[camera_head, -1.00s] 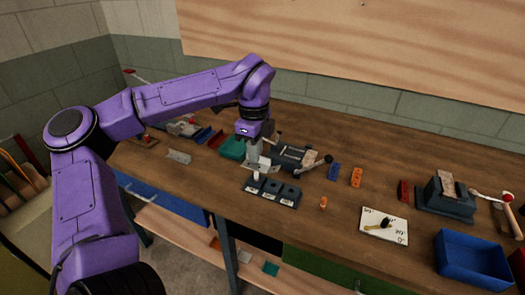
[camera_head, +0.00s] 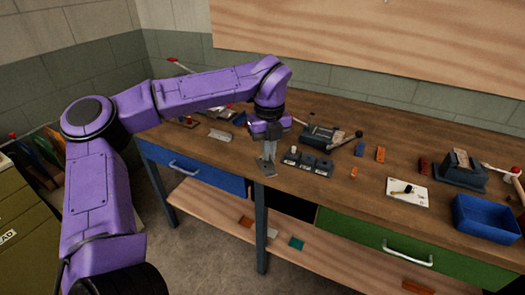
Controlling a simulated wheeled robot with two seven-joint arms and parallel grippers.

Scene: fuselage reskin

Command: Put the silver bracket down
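My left gripper (camera_head: 268,154) points down near the front edge of the workbench (camera_head: 350,200). It appears shut on a silver bracket (camera_head: 266,169), which hangs just left of a dark block with several round sockets. The bracket overlaps the bench's front edge in the picture. I cannot tell whether it touches the top. Another silver bracket (camera_head: 220,135) lies on the bench to the left. My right gripper is not in view.
The dark socket block (camera_head: 307,163) sits at the front of the bench. A clamp fixture (camera_head: 325,135), small blue and orange blocks, a white card (camera_head: 407,191) and a blue bin (camera_head: 486,217) are to the right.

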